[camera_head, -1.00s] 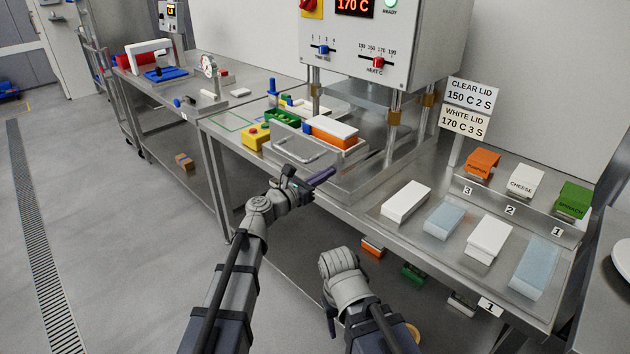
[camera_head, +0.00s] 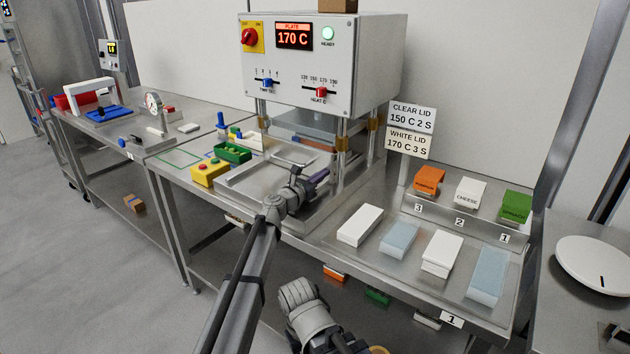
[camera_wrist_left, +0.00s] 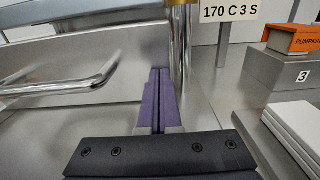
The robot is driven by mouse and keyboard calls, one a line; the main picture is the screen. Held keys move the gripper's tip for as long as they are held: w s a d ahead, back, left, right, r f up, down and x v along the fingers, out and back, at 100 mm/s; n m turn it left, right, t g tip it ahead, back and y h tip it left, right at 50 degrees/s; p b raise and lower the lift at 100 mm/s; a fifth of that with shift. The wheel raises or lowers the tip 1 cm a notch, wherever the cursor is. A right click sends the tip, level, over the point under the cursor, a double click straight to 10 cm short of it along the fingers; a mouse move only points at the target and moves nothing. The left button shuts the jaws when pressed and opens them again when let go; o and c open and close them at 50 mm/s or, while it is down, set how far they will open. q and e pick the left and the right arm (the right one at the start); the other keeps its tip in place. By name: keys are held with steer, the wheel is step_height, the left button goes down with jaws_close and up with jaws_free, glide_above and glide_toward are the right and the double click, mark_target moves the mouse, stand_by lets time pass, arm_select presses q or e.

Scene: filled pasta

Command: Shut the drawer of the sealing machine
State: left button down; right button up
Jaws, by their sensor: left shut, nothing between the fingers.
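The sealing machine (camera_head: 290,75) is a light grey box on posts, its display reading 170 C. Its metal drawer (camera_head: 262,177) is low at the front, with a bar handle (camera_wrist_left: 75,87) at left in the wrist view. An orange tray with a white top (camera_head: 312,143) shows partly under the press. My left gripper (camera_head: 320,176) is shut and empty at the right side of the drawer; its purple fingers (camera_wrist_left: 157,100) point toward a post in the wrist view. I cannot tell whether they touch the drawer. My right arm shows low in the head view, its gripper not visible.
A yellow button box (camera_head: 209,174) and a green tray (camera_head: 233,152) stand left of the drawer. White and clear blue lid stacks (camera_head: 400,237) lie to the right, before labelled orange, white and green blocks. Metal posts (camera_head: 341,150) stand close to my left gripper.

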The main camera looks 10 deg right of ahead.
arm_select(q)
steer(key=shift+w+d+r, duration=0.15)
steer(key=shift+w+d, duration=0.05)
steer(key=shift+w, duration=0.15)
arm_select(e)
steer(key=shift+a, duration=0.1)
arm_select(q)
steer(key=v, duration=1.5)
steer(key=shift+d, duration=0.1)
arm_select(e)
steer(key=shift+a, duration=0.2)
